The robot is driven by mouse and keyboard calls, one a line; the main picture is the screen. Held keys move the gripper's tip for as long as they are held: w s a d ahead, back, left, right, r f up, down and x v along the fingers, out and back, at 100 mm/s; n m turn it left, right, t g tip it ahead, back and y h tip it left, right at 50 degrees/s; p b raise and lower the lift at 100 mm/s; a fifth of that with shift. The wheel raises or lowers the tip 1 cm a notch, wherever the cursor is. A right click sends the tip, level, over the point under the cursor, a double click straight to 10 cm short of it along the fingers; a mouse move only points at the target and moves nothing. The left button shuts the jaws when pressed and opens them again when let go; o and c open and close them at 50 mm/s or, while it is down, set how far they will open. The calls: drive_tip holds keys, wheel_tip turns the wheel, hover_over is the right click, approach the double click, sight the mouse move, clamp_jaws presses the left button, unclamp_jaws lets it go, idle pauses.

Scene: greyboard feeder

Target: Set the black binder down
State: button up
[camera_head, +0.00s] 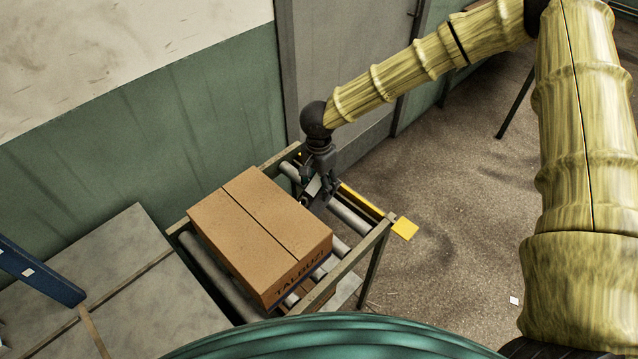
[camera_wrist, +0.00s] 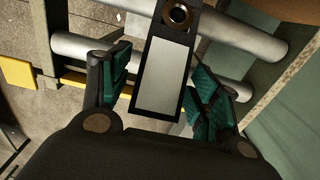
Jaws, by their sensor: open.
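The black binder (camera_wrist: 159,75) stands between the fingers of my gripper (camera_wrist: 162,82) in the wrist view, its spine with a white label and a ring hole facing the camera. In the head view my gripper (camera_head: 322,187) is low over the roller conveyor (camera_head: 350,217), just behind the carton. The binder is mostly hidden there by the gripper. It appears to rest on the rollers, but its lower edge is hidden.
A brown carton (camera_head: 260,232) sits on the rollers close beside my gripper. A yellow bar with a plate (camera_head: 404,228) lies along the conveyor's right end. A green wall (camera_head: 190,125) is behind, and a grey table (camera_head: 125,260) stands left.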

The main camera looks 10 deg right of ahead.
wheel_tip(320, 180, up, 12)
drive_tip(key=b, duration=0.2)
